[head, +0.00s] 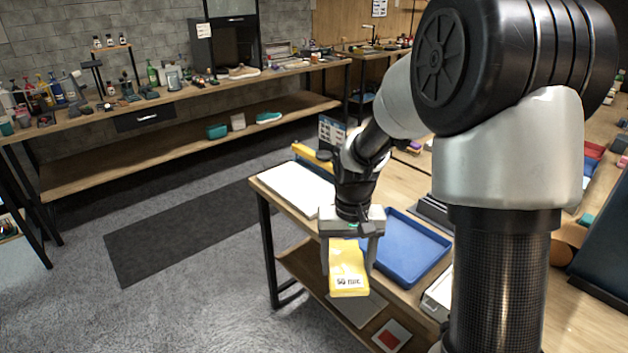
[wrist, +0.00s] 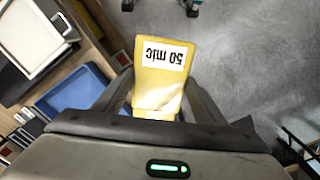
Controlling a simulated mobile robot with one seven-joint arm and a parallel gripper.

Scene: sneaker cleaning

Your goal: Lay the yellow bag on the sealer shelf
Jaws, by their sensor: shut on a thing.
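A yellow bag (head: 348,273) with a white "50 mic" label hangs between the fingers of my gripper (head: 348,258). The gripper is shut on its upper end, in the air by the front edge of the workbench, left of the blue tray. In the wrist view the yellow bag (wrist: 161,80) extends away from between the fingers (wrist: 158,105). No surface is clearly marked as the sealer shelf; a flat white panel (head: 290,184) lies on the bench left of my gripper, with a yellow and black device (head: 312,154) behind it.
A blue tray (head: 418,252) lies on the bench right of my gripper. A lower wooden shelf (head: 303,262) runs beneath, with a flat grey item and a white-and-red item (head: 391,336). A long wall bench (head: 190,92) stands behind; open floor with a dark mat (head: 190,232) lies left.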

